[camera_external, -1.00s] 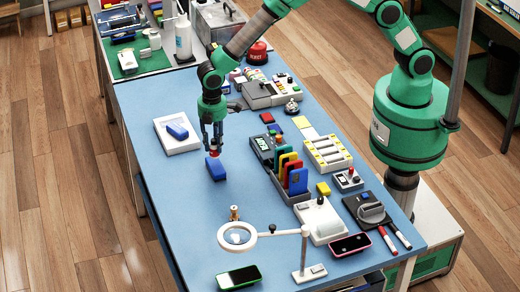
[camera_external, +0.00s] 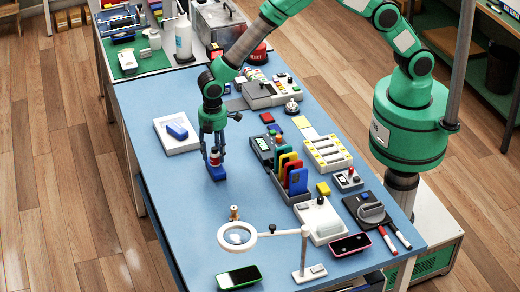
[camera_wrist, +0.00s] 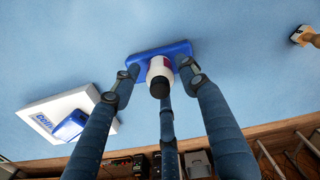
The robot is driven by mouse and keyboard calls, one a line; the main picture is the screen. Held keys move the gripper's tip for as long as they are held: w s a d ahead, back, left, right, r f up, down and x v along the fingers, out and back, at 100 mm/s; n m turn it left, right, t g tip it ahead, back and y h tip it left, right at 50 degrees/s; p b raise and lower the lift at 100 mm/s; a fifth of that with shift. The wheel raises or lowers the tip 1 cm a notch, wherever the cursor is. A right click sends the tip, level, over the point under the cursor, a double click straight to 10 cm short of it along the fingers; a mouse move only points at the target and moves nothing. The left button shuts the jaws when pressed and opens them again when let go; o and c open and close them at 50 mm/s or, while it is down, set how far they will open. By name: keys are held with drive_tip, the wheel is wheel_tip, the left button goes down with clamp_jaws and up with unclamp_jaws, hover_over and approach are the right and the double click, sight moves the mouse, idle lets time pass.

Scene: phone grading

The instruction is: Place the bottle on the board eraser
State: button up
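The bottle (camera_external: 214,158) is small and white with a red band. It stands upright on the blue board eraser (camera_external: 217,174) and appears to rest on it. In the wrist view the bottle (camera_wrist: 160,70) shows its dark cap, over the middle of the eraser (camera_wrist: 138,58). My gripper (camera_external: 213,160) is lowered around the bottle. In the wrist view its fingers (camera_wrist: 158,75) stand around the bottle, with narrow gaps at the left and right sides. The lower finger partly overlaps the view near the cap, so contact there cannot be told.
A white tray (camera_external: 165,142) with a blue box (camera_external: 177,130) lies to the left. A rack of coloured phones (camera_external: 290,178) stands to the right. A magnifier (camera_external: 238,235) and a small brass-coloured stamp (camera_external: 234,212) are in front. Bare blue table surrounds the eraser.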

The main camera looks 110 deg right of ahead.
drive_tip(key=shift+r, duration=0.1)
wheel_tip(320, 180, up, 12)
drive_tip(key=p, duration=0.1)
drive_tip(key=shift+p, duration=0.35)
idle(0.5)
drive_tip(key=shift+r, duration=0.1)
idle(0.4)
wheel_tip(320, 180, up, 16)
drive_tip(key=m+t, duration=0.1)
hover_over(214, 148)
drive_tip(key=s+a, duration=0.2)
drive_tip(key=s, duration=0.7)
drive_tip(key=s+a+r+m+t, duration=0.1)
drive_tip(key=s+r+m+t, duration=0.1)
drive_tip(key=s+r, duration=0.9)
drive_tip(key=s+a+r+m+t, duration=0.1)
drive_tip(key=s, duration=1.3)
drive_tip(key=s+a+r+m+t, duration=0.1)
drive_tip(key=s+r, duration=0.1)
drive_tip(key=s, duration=1.2)
drive_tip(key=shift+s+t, duration=0.15)
drive_tip(key=shift+t, duration=0.15)
